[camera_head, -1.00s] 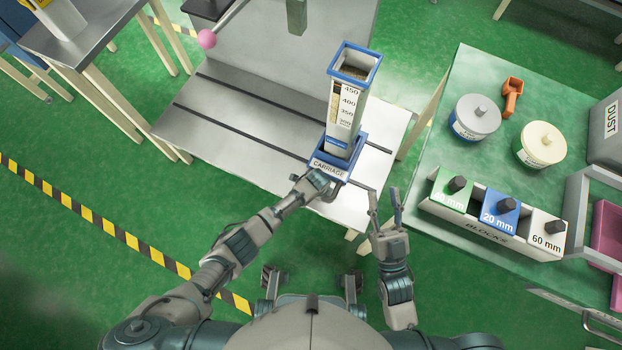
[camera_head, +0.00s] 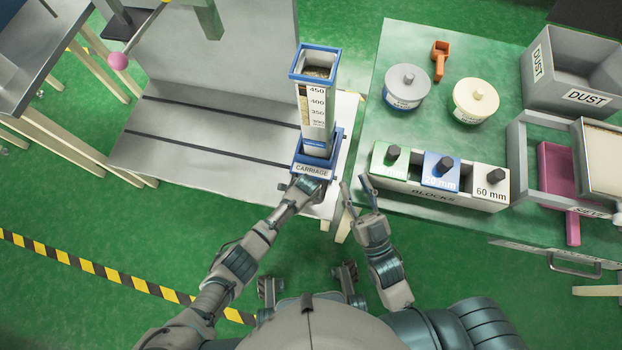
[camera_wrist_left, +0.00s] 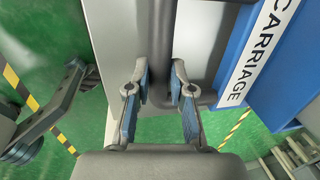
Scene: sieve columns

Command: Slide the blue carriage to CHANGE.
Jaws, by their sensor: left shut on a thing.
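The blue carriage (camera_head: 310,171), labelled CARRIAGE, sits at the right end of the grey slotted table (camera_head: 180,160). It carries a clear, blue-rimmed column (camera_head: 314,115) with a scale and some grainy material inside. My left gripper (camera_head: 303,188) is at the carriage's front. In the left wrist view its two fingers (camera_wrist_left: 158,92) are closed on a grey handle bar (camera_wrist_left: 160,50) beside the carriage's blue side. My right gripper (camera_head: 356,188) is empty, its fingers spread, just right of the table's front corner. I see no CHANGE marking.
A green table (camera_head: 400,140) stands close on the right, holding a blocks rack (camera_head: 430,194), two lidded tubs, an orange scoop (camera_head: 440,58) and a dust bin (camera_head: 575,75). A pink-knobbed lever (camera_head: 118,61) is at the upper left. The slotted table's left part is clear.

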